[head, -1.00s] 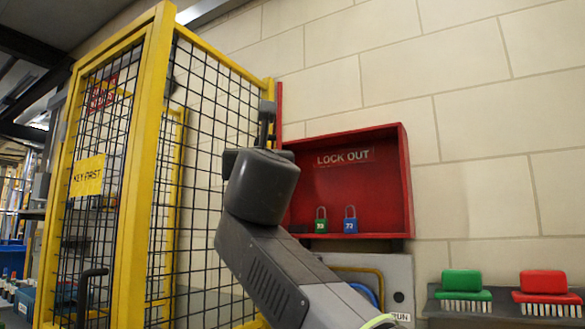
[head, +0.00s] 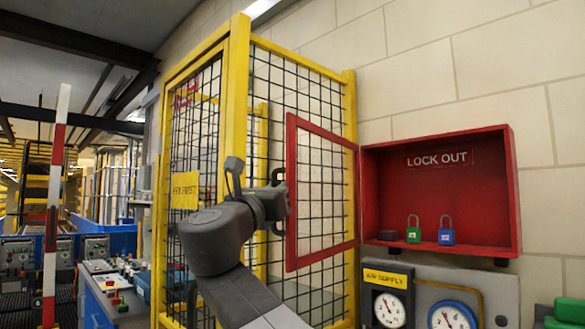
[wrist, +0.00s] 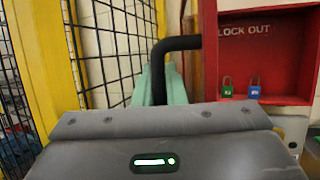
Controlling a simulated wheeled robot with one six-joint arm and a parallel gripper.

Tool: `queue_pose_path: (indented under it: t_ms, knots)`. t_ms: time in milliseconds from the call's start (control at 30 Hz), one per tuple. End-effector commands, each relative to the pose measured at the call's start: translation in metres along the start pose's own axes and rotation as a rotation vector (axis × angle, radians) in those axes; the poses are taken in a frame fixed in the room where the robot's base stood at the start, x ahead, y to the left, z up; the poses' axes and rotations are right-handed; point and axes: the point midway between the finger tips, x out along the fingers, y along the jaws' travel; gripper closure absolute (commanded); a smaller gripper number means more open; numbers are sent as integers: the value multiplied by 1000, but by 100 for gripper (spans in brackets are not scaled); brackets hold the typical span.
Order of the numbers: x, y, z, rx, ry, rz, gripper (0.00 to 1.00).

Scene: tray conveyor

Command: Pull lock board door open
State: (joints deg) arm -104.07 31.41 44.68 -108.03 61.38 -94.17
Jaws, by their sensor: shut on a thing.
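The lock board (head: 440,185) is a red box on the wall marked LOCK OUT. Its door (head: 290,190), a red frame with a see-through pane, is hinged on the box's left side and stands wide open, swung out to the left. My gripper (head: 281,203) is at the door's free edge, shut on the black handle (head: 277,176). In the wrist view the handle (wrist: 178,43) bends down between my pale green fingers (wrist: 160,85). The fingertips are partly hidden in the head view.
A green padlock (head: 413,230) and a blue padlock (head: 446,231) stand inside the box. A yellow mesh cage (head: 238,110) stands close behind the door and my arm. An air supply panel with gauges (head: 390,308) is below the box. A green brush (head: 570,310) is at right.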

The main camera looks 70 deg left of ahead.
Motion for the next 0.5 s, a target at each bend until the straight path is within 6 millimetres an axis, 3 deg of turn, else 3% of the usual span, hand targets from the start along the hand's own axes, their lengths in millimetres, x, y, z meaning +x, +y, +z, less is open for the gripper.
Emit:
queue_pose_path:
  t_ms: [500]
  knots:
    - [14, 52, -1, -56, 2, -127, 100]
